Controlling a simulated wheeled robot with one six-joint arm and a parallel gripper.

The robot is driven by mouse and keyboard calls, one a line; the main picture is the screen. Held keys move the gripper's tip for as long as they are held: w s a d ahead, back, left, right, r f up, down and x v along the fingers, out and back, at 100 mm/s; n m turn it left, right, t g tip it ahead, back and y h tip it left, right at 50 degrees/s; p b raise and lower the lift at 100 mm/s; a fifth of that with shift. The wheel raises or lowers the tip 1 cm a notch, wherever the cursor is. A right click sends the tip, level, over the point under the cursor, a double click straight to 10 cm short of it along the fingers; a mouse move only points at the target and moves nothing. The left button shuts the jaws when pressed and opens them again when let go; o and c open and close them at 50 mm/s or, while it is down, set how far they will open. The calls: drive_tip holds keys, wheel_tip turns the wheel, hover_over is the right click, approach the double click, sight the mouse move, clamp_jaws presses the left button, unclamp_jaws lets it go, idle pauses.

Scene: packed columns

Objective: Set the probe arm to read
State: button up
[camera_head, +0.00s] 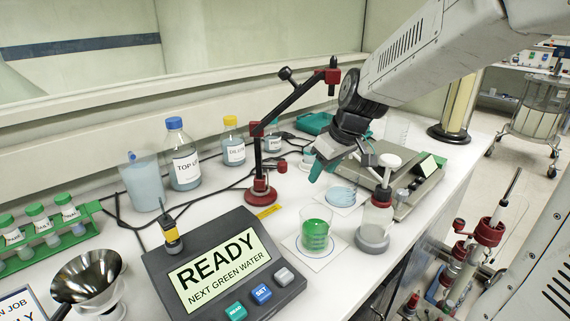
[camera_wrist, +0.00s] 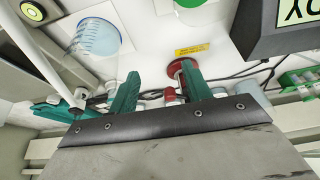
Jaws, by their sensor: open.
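The probe arm is a black jointed arm (camera_head: 295,99) on a post with a round red base (camera_head: 260,194). Its upper link slopes up to the right, with a black ball at its raised part and a red clamp (camera_head: 328,76) holding a short probe, high above the bench. A small red knob (camera_head: 281,166) sticks out low on the post. My gripper (camera_head: 318,168) is open and empty, right of the post. In the wrist view my teal fingers (camera_wrist: 160,92) are spread, with the red base beyond them. The meter (camera_head: 222,268) reads "READY, NEXT GREEN WATER".
A green-water beaker (camera_head: 315,232) and a blue-water beaker (camera_head: 342,193) stand on white mats. A white-topped bottle (camera_head: 377,217) stands close right. Bottles (camera_head: 186,165) and a tube rack (camera_head: 44,232) are at left. Cables run behind the post.

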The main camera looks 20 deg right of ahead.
approach(285, 164)
drive_tip(key=x, duration=0.8)
drive_tip(key=shift+w+a+f, duration=0.1)
drive_tip(key=shift+w+f, duration=0.1)
drive_tip(key=shift+f, duration=0.15)
drive_tip(key=shift+w+f, duration=0.2)
drive_tip(key=shift+f, duration=0.3)
clamp_jaws()
